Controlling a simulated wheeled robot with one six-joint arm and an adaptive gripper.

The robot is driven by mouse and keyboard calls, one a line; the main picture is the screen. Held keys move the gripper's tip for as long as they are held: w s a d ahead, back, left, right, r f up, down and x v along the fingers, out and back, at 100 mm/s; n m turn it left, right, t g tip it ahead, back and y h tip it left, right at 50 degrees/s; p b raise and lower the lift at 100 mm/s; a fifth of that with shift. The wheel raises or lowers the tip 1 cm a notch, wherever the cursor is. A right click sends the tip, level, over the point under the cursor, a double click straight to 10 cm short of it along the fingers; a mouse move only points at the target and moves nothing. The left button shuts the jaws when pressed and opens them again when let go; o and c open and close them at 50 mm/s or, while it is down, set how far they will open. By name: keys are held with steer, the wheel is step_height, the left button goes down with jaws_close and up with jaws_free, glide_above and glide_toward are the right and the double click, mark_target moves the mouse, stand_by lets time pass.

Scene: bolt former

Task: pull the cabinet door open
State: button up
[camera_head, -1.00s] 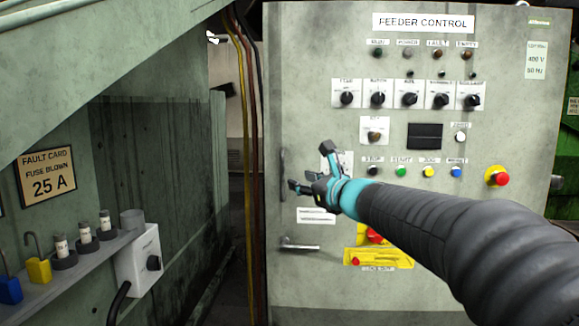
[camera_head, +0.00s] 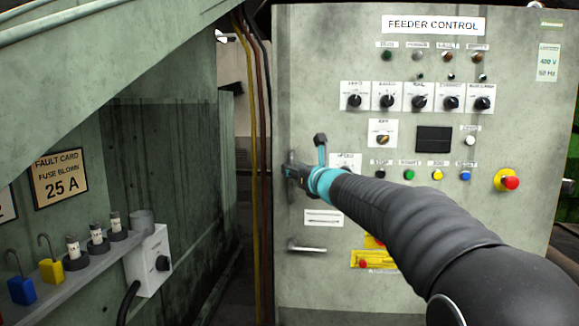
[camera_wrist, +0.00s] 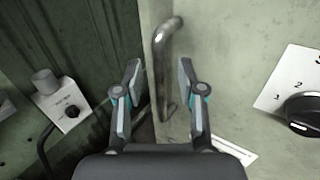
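The cabinet door (camera_head: 340,285) is the grey-green front marked FEEDER CONTROL, and it looks shut. Its upright metal bar handle (camera_wrist: 160,65) runs along the door's left side. In the wrist view the handle stands between my gripper's two fingers, beyond and between the tips. My gripper (camera_wrist: 158,80) is open, with a gap on each side of the bar.
Knobs, lamps and buttons cover the door, with a red emergency button (camera_head: 508,181) at right. Hanging cables (camera_head: 257,150) run just left of the cabinet. A shelf (camera_head: 90,262) with fuses and padlocks and a white switch box (camera_head: 150,262) stand at left.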

steer(key=shift+x, duration=1.5)
jaws_close()
